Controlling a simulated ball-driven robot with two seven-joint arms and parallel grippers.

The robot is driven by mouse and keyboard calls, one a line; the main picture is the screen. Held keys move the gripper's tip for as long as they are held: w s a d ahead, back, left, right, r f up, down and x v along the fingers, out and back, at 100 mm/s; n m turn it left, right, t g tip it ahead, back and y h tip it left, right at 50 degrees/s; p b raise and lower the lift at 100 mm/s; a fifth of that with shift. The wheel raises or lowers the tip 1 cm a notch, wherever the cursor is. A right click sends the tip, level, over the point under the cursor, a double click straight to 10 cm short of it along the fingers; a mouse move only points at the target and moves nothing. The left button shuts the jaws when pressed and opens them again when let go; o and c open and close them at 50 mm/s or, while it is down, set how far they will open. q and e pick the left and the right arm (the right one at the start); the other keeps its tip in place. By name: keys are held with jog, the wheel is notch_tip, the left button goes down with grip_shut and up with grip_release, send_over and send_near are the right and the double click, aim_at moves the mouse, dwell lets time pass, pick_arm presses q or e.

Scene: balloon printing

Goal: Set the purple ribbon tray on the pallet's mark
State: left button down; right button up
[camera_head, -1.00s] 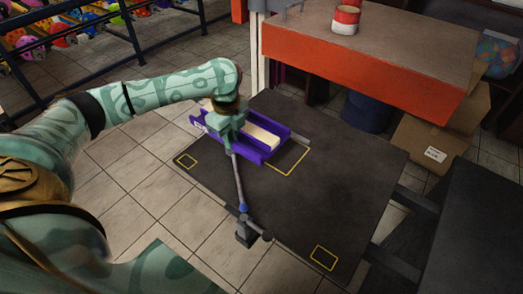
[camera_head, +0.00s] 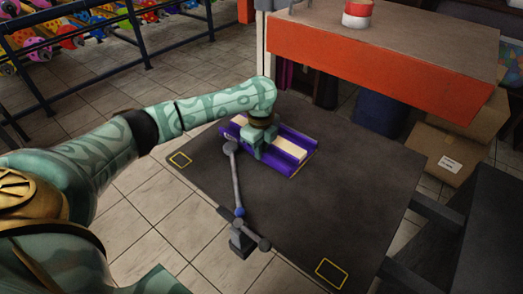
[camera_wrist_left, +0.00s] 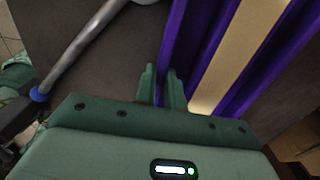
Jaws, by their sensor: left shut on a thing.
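The purple ribbon tray (camera_head: 285,167), with a cream strip along its middle, is over the back part of the dark pallet (camera_head: 330,205). It covers where the larger yellow outline was; I cannot tell if it touches the pallet. My left gripper (camera_head: 257,148) is shut on the tray's near long wall. In the left wrist view, the fingers (camera_wrist_left: 162,88) pinch the purple wall of the tray (camera_wrist_left: 188,40). Small yellow outlines show at the pallet's left corner (camera_head: 180,160) and front corner (camera_head: 332,273). My right gripper is out of view.
A jointed metal arm on a stand (camera_head: 239,205) rises at the pallet's left edge, close to my left gripper. An orange-fronted counter (camera_head: 380,68) stands behind the pallet. Cardboard boxes (camera_head: 445,150) and a dark surface (camera_head: 480,235) are to the right.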

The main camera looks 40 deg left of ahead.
pick_arm(q)
jog(key=c, duration=1.5)
grip_release()
jog(key=shift+f, duration=0.1)
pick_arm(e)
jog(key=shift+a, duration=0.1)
pick_arm(q)
jog(key=shift+r, duration=0.3)
notch_tip(320, 180, up, 12)
jog(key=p, duration=0.6)
jog(key=shift+f, duration=0.15)
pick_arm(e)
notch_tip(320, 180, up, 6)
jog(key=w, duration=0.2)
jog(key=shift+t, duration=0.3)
pick_arm(q)
jog(key=shift+s+f, duration=0.1)
jog(key=shift+s, duration=0.05)
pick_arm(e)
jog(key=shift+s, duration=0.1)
